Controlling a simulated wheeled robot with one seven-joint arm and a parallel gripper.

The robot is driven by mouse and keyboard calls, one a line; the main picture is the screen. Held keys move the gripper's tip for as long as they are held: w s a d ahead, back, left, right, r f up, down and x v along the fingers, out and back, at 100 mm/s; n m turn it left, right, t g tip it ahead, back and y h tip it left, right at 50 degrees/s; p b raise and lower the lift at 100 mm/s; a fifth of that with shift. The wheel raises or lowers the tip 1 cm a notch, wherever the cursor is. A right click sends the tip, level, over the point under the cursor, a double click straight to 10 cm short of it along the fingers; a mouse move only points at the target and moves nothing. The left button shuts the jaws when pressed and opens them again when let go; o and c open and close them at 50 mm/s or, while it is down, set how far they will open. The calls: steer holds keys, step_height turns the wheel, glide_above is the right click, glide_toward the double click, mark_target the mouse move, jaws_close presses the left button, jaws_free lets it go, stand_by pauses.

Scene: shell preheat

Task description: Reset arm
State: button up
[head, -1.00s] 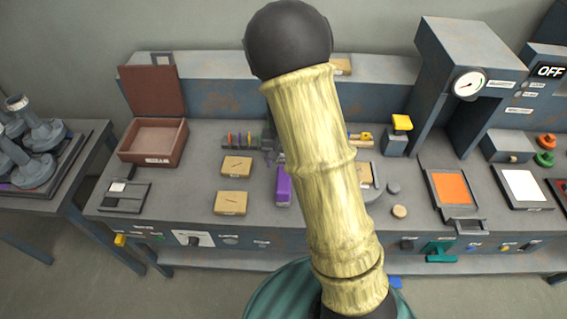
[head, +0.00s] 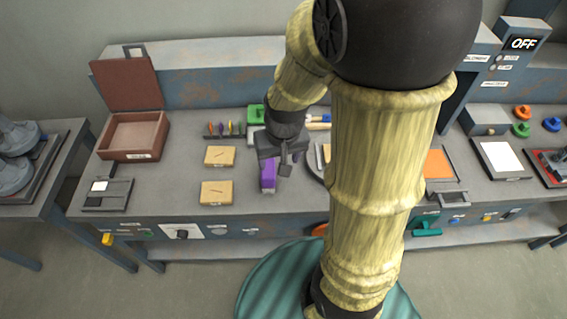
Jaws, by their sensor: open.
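My gripper (head: 284,163) shows in the head view at the end of my bent arm, above the middle of the workbench (head: 180,125). It is open and seems to hold nothing. A purple block-like object (head: 268,178) lies on the bench just below and left of the fingers; I cannot tell whether they touch it. My arm crosses the right half of the view and hides much of the machine with the orange plate (head: 438,164).
Two tan boxes (head: 216,193) lie left of the gripper. An open brown box (head: 135,133) stands at the back left. A rack of small coloured tools (head: 224,130) is behind. A white panel (head: 501,157) and coloured knobs (head: 521,129) are at right.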

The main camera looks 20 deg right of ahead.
steer(key=s, duration=0.1)
steer(key=s+r+n, duration=0.1)
steer(key=s, duration=0.1)
steer(key=shift+s+r+t, duration=0.15)
steer(key=shift+t, duration=0.15)
stand_by(1.1)
steer(key=shift+o, duration=0.5)
steer(key=w+f+m+g+b, duration=0.1)
steer(key=w+f+m+b, duration=0.2)
steer(key=w, duration=0.8)
step_height(320, 180, down, 2)
steer(key=shift+w+a+f+h+b, duration=0.15)
steer(key=shift+w+a+h+b, duration=0.15)
steer(key=shift+b, duration=0.1)
steer(key=shift+w+d+m, duration=0.1)
steer(key=shift+w+m, duration=0.2)
